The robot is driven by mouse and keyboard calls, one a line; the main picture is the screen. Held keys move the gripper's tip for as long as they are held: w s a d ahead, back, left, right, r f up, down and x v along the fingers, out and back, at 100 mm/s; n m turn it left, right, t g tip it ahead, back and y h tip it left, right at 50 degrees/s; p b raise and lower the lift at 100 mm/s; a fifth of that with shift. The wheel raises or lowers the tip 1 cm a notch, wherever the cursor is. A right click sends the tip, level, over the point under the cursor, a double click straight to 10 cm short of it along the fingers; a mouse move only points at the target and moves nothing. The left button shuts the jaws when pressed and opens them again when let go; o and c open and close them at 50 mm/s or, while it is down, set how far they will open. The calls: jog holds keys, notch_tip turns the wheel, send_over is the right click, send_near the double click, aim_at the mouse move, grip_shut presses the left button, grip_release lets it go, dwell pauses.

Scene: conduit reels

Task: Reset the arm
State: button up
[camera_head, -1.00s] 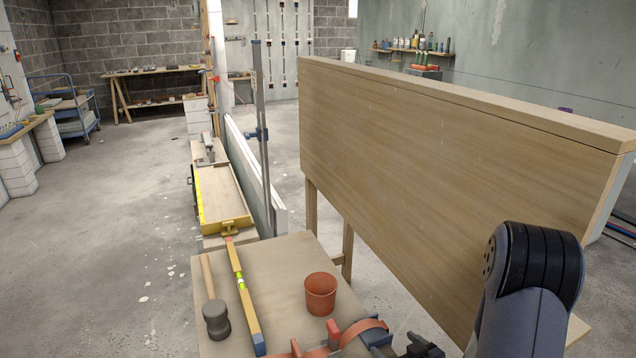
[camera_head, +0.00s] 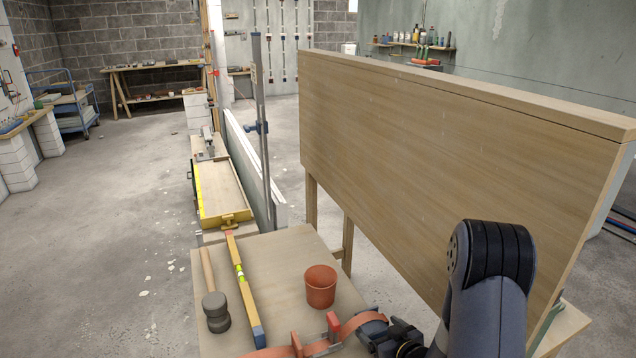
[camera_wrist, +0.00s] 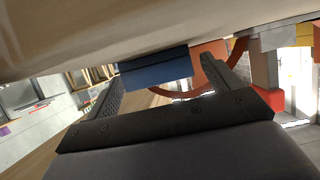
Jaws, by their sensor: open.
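My gripper (camera_wrist: 160,72) is open, its two dark fingers spread in the wrist view. A blue block (camera_wrist: 155,70) shows in the gap between the fingers; I cannot tell whether they touch it. An orange band (camera_wrist: 215,75) curves just beyond the right finger. In the head view, my arm comes in from the lower right and its dark wrist is beside a blue end piece of the orange band (camera_head: 352,324). The fingertips cannot be made out there. A red-tipped clamp-like piece (camera_head: 333,322) stands by the band at the bench's front edge.
The wooden bench (camera_head: 285,262) holds a terracotta pot (camera_head: 320,288), a spirit level (camera_head: 246,295) and a mallet (camera_head: 216,312). A large upright wooden panel (camera_head: 450,150) stands close to the right, behind my arm. Open floor (camera_head: 110,230) lies to the left.

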jog(key=s+r+m+t+h+p, duration=0.1)
jog(key=s+r+m+h+p, duration=0.3)
jog(key=r, duration=0.9)
jog(key=s+h+p, duration=0.1)
jog(key=p, duration=0.2)
jog(key=shift+a+p, duration=0.25)
jog(key=shift+p, duration=0.05)
dwell(0.6)
jog(key=shift+b, duration=0.45)
